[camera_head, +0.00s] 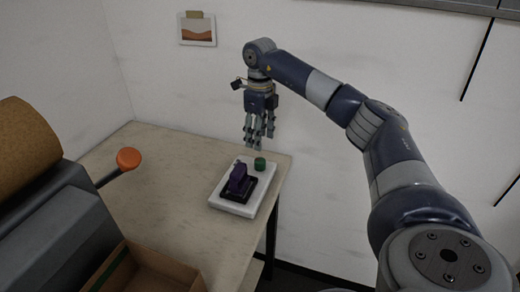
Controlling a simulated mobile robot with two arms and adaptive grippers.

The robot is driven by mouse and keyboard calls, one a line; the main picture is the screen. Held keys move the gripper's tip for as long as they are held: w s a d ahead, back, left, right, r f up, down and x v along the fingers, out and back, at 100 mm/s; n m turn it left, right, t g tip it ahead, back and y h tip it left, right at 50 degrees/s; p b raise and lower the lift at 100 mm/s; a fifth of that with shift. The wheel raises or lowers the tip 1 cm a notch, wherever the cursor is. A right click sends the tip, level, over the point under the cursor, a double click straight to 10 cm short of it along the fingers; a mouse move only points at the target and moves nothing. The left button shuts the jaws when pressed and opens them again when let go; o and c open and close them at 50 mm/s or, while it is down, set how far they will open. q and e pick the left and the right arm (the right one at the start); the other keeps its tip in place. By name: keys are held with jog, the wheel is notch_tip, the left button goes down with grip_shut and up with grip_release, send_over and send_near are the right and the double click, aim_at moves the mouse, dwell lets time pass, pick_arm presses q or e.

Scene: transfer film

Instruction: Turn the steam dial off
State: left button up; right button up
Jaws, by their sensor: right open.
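A white base (235,207) lies on the table near its right edge. On it stand a purple handle-like piece (238,177) on a black mount and a small round green knob (260,163) at the far right corner. Which of these is the steam dial I cannot tell for sure. My right gripper (258,143) points down just above and behind the green knob, open and empty, apart from it as far as I can see. My left gripper is not in view.
The pale table (170,200) is mostly clear left of the base. A grey machine with a brown roll (22,140) and an orange-knobbed lever (128,158) stands at the left. A cardboard box (145,272) is in front. A picture (197,30) hangs on the wall.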

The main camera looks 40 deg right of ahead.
notch_tip(320, 180, up, 2)
jog(key=shift+r, duration=0.2)
jog(key=shift+f, duration=0.1)
dwell(0.5)
